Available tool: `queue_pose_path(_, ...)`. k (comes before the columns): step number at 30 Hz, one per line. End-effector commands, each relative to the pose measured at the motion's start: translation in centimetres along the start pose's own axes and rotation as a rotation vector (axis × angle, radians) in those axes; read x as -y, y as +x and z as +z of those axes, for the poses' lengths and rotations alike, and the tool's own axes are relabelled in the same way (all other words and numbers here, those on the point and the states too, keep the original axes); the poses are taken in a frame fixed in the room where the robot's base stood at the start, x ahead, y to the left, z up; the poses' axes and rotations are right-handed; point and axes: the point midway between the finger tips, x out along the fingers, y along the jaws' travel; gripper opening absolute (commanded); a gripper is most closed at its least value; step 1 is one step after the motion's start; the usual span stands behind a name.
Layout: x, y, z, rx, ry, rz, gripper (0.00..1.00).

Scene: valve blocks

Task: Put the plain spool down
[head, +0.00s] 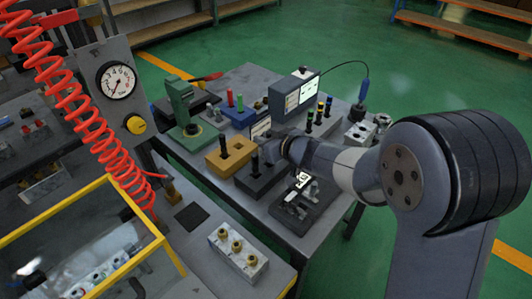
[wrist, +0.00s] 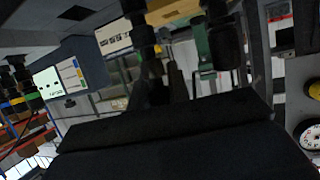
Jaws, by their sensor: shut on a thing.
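My gripper (head: 281,150) is over the grey table, at the end of the arm coming in from the right. In the wrist view my gripper (wrist: 160,88) is shut on a dark spool (wrist: 147,45), seen between its fingers. In the head view the held spool is mostly hidden by the gripper, and I cannot tell whether its end touches a block. A dark block (head: 263,184) lies below the gripper, with a black spool (head: 255,162) upright at its left. A yellow block (head: 213,165) with a black spool (head: 223,146) stands left of it.
A dark tray (head: 312,212) with metal parts lies in front.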

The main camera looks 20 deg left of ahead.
Motion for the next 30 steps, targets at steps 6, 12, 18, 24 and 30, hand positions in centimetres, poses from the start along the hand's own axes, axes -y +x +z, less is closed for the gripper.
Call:
queue_pose_path(6,0.0,1.3,3.2,0.0,0.001,-0.001,0.0)
queue_pose_path(12,0.0,1.4,3.3,-0.001,0.001,0.0,0.0)
queue_pose_path(18,0.0,1.5,3.6,0.0,0.001,0.0,0.0)
queue_pose_path(24,0.0,1.5,3.6,0.001,0.001,0.0,0.31)
queue_pose_path(30,0.0,1.5,3.6,0.001,0.001,0.0,0.39)
